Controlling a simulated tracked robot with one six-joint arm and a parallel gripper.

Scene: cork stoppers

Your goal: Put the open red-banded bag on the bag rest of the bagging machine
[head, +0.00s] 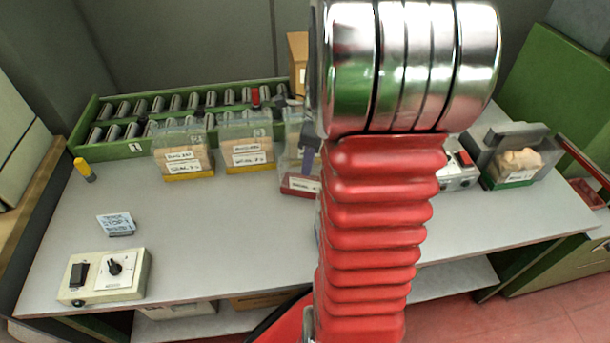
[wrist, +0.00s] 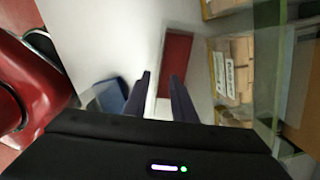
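The red-banded bag (head: 298,191) stands on the grey table in the head view, left of my red arm, which hides its right part. It is clear, with a red band and a white label at its foot. In the wrist view its red part (wrist: 176,60) lies beyond and between my fingertips. My gripper (wrist: 160,74) has its two dark fingers apart, and I see nothing clamped between them. One dark finger shows against the bag in the head view; I cannot tell if it touches. The bagging machine (head: 458,172) is partly hidden behind my arm; I cannot make out its bag rest.
Two filled yellow-banded bags (head: 184,152) (head: 248,143) stand left of the red-banded one. A green roller rack (head: 110,151) runs behind. A green-banded bag (head: 515,178) stands at right.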

